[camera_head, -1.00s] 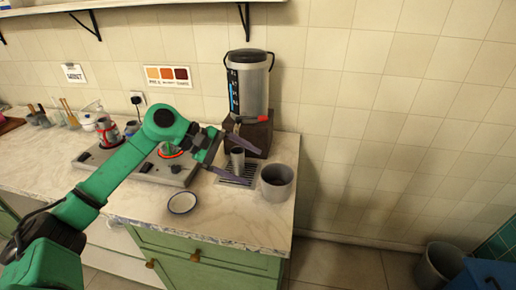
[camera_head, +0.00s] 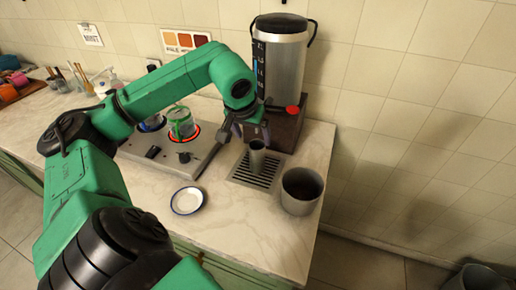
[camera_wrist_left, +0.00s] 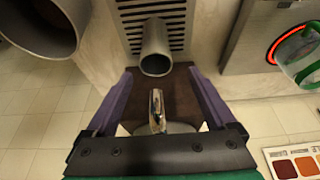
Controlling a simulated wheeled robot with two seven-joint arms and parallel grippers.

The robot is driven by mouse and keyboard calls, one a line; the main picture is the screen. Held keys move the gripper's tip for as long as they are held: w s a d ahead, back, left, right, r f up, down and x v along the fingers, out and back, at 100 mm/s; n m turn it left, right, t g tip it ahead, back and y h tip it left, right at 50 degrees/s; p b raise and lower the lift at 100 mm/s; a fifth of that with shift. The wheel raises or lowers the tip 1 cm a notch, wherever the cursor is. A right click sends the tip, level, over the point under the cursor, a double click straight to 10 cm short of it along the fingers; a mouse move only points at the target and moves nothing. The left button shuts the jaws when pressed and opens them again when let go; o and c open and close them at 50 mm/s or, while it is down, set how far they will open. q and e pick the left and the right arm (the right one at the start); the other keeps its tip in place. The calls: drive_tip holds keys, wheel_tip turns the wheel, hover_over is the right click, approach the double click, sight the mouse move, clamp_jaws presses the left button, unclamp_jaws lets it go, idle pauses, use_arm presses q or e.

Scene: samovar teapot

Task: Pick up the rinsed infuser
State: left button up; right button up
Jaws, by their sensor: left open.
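The infuser (camera_head: 257,158) looks like a small grey metal cylinder. It stands upright on the slotted drip tray (camera_head: 243,182) below the tap of the metal urn. The wrist view also shows the infuser (camera_wrist_left: 156,48), just beyond the fingertips and roughly centred between them. My left gripper (camera_head: 246,134) is open, with its purple fingers apart behind and above the infuser, close to the urn's base. In the wrist view the open gripper (camera_wrist_left: 163,75) has nothing held between its fingers. My right gripper is out of view.
The urn (camera_head: 281,60) stands on a dark block (camera_head: 288,130). A wide grey pot (camera_head: 301,192) is to the right of the tray. A white saucer (camera_head: 187,201) lies at the front left. A hot plate glows red under a green-patterned glass vessel (camera_head: 182,125).

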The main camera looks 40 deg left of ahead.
sight(256, 143)
use_arm(q)
drive_tip(key=x, duration=0.1)
drive_tip(key=p+x, duration=0.1)
drive_tip(key=x, duration=0.2)
drive_tip(key=shift+d+f, duration=0.1)
drive_tip(key=shift+d, duration=0.25)
drive_tip(key=shift+a+f, duration=0.1)
drive_tip(key=shift+f, duration=0.15)
clamp_jaws()
drive_tip(key=shift+w+r, duration=0.1)
